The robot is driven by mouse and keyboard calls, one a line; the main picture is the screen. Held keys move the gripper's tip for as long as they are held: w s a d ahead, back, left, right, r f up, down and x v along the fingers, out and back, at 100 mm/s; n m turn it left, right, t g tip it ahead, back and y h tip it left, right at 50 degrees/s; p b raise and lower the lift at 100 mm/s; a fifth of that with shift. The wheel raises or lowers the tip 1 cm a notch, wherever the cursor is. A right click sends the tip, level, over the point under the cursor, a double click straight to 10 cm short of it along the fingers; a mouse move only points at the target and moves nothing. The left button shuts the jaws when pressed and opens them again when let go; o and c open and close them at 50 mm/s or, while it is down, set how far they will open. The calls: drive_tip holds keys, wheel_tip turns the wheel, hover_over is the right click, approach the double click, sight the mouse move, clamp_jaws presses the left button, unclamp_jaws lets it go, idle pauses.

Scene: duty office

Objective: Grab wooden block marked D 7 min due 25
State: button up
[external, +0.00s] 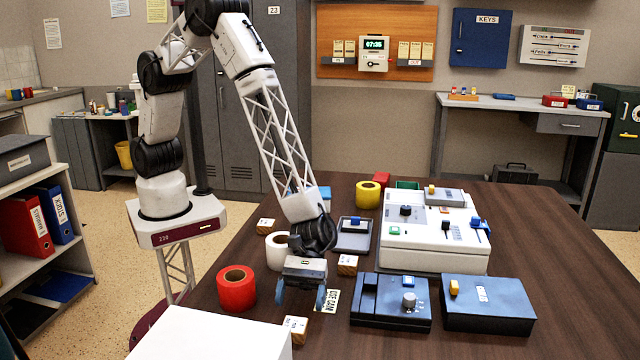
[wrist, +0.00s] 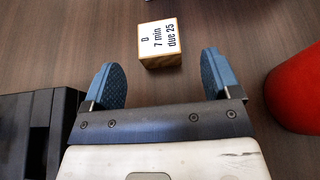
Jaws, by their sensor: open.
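The wooden block marked "D 7 min due 25" (wrist: 160,43) lies on the dark wooden table in the wrist view, label up, just ahead of my fingertips. In the external view, the block at the near side of my gripper (external: 295,328) appears to be the same one, though its label is too small to read. My gripper (external: 300,298) is open and empty, with its blue fingers spread. In the wrist view, my gripper (wrist: 161,75) has the block roughly centred between its fingers but beyond their tips, apart from them.
A red roll (external: 236,288) stands left of my gripper. A dark blue device (external: 390,300) stands to its right. A white roll (external: 278,251) and other wooden blocks (external: 347,265) (external: 266,225) are close behind. Bare table lies in front of the dark device.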

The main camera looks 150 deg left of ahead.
sight(296, 320)
drive_tip(key=shift+w, duration=0.1)
drive_tip(key=shift+x, duration=2.5)
drive_tip(key=shift+f, duration=0.15)
drive_tip(key=c, duration=1)
drive_tip(key=shift+r, duration=5.05)
